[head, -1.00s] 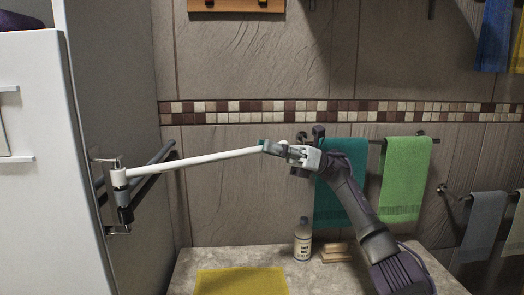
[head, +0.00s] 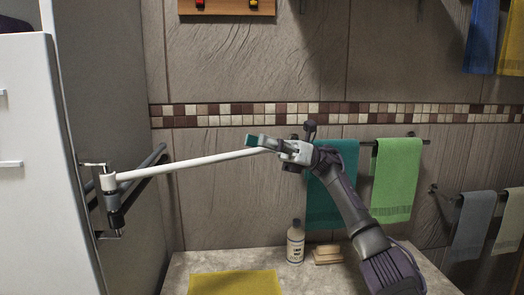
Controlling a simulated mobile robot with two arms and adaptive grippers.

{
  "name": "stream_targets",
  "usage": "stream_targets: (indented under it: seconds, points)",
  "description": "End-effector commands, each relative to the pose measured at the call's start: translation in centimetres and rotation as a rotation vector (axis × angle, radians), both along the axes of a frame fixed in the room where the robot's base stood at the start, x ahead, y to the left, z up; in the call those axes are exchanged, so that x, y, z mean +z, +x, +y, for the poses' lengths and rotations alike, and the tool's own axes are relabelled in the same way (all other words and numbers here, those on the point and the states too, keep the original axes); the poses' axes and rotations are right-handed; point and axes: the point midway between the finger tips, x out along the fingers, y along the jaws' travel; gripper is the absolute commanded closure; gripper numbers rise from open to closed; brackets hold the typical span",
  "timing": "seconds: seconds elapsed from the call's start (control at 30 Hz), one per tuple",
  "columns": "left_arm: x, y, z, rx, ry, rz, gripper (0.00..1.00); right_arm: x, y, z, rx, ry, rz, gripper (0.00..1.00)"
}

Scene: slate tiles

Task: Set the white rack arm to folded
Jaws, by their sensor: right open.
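The white rack arm (head: 195,162) is a long pale rod. It sticks out to the right from a hinge bracket (head: 108,195) on the side of the white cabinet and rises slightly towards its free end. My right gripper (head: 264,145) is open at that free end. A teal-tipped finger shows just above the rod and partly overlaps its end. Whether the fingers touch the rod, I cannot tell. My left gripper is not in view.
Dark rack arms (head: 150,174) stand behind the white one, near the wall. The counter below holds a yellow cloth (head: 236,284), a bottle (head: 296,243) and a wooden block (head: 328,255). Teal (head: 325,205) and green (head: 396,180) towels hang at right.

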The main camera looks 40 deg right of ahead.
Motion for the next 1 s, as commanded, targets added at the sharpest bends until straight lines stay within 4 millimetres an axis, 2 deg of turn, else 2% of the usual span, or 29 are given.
stream_targets:
  seconds: [0.2, 0.4, 0.53, 0.77, 0.8, 0.87, 1.0]
  points:
    - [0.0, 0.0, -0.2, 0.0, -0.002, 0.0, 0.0, 4.6, -0.1, 0.0, -0.001, -0.001, -0.006, 0.59]
    - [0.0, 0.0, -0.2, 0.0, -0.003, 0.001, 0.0, 7.4, 0.0, 0.0, -0.001, 0.0, -0.002, 0.59]
    - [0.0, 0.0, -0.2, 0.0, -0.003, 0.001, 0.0, 8.1, 0.0, 0.0, -0.001, 0.0, -0.002, 0.59]
    - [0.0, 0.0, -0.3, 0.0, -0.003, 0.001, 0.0, 8.2, 0.0, 0.0, -0.001, -0.001, 0.0, 0.59]
    - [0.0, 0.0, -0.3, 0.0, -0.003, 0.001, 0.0, 8.2, 0.0, 0.0, -0.001, -0.001, 0.0, 0.6]
    - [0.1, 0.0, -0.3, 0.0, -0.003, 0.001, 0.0, 8.1, 0.0, -0.1, -0.001, -0.001, 0.006, 0.7]
    - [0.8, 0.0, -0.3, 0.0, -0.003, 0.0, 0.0, 7.2, 0.0, -0.7, -0.008, -0.003, 0.115, 0.94]
